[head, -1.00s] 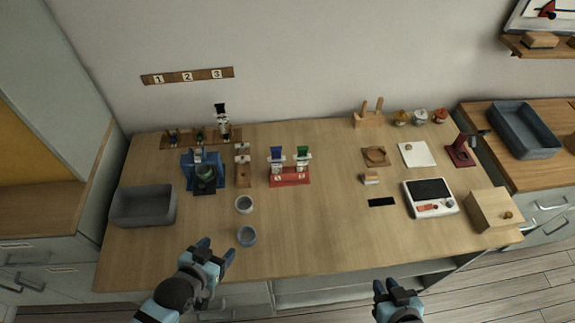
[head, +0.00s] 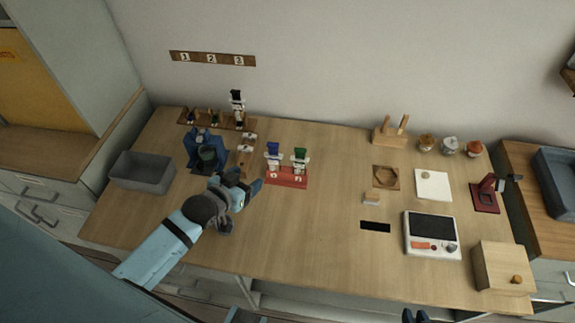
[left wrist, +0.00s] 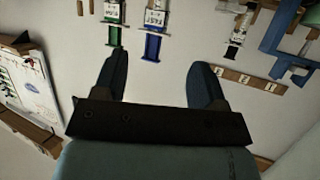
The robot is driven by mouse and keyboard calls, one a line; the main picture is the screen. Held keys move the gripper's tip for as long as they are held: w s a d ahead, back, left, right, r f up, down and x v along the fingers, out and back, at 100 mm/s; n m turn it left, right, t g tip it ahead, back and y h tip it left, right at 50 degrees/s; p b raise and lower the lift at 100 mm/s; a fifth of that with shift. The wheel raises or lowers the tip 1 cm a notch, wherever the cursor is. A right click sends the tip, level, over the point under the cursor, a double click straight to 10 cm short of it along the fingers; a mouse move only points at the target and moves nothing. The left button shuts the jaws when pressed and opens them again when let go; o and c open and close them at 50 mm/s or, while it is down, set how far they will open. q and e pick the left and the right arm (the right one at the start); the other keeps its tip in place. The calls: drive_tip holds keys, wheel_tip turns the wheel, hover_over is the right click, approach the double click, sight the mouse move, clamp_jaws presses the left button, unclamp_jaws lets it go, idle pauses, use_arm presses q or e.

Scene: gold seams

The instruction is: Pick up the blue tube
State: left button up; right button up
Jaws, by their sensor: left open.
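The blue tube (head: 273,151) has a blue top and a white label. It stands upright in the left place of a red rack (head: 289,179), beside a green tube (head: 299,158). In the left wrist view the blue tube (left wrist: 154,30) and the green tube (left wrist: 113,26) appear beyond my finger gap. My left gripper (head: 246,184) is open and empty, just left of the red rack and apart from the blue tube; its spread fingers show in the left wrist view (left wrist: 158,66). My right gripper (head: 415,316) is partly cut off at the bottom edge.
A dark blue device (head: 196,149) and a wooden stand (head: 246,160) are left of the rack. A grey bin (head: 143,173) is far left. A scale (head: 432,236) and a wooden box (head: 503,268) are at right.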

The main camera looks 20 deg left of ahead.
use_arm(q)
approach(274, 161)
drive_tip(key=x, duration=0.4)
drive_tip(key=shift+w+a+f, duration=0.25)
drive_tip(key=shift+w+a, duration=0.1)
drive_tip(key=shift+a, duration=0.05)
drive_tip(key=shift+d+p+x, duration=0.15)
drive_tip(key=shift+p+x, duration=0.2)
drive_tip(key=shift+x, duration=1.2)
drive_tip(key=shift+d+p+x, duration=0.2)
drive_tip(key=shift+p+x, duration=0.1)
drive_tip(key=shift+x, duration=1.3)
drive_tip(key=shift+s, duration=0.15)
drive_tip(key=c, duration=1)
